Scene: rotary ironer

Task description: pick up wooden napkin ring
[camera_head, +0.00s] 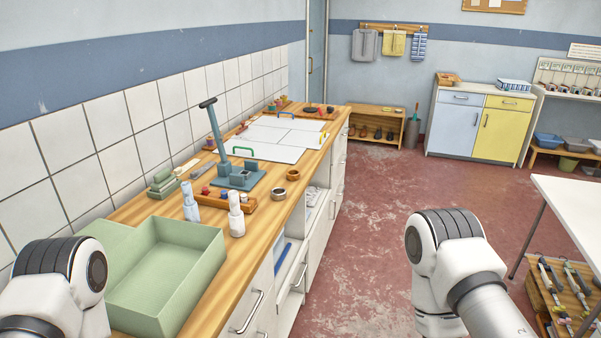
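A small brown ring, which looks like the wooden napkin ring (279,194), lies on the wooden counter near its right front edge. It sits just right of a blue-grey stand and appears to touch nothing. A darker, round, bowl-like object (293,174) lies a little behind it. Parts of my two arms show at the lower left and the lower right, well apart from the ring. Neither gripper shows in this view.
A green open box (205,240) fills the counter's near end. White bottles (236,222) and a wooden tray (252,205) stand left of the ring, beside the tall blue-grey stand (238,180). White boards (265,150) lie farther back. Red floor (360,255) is open to the right.

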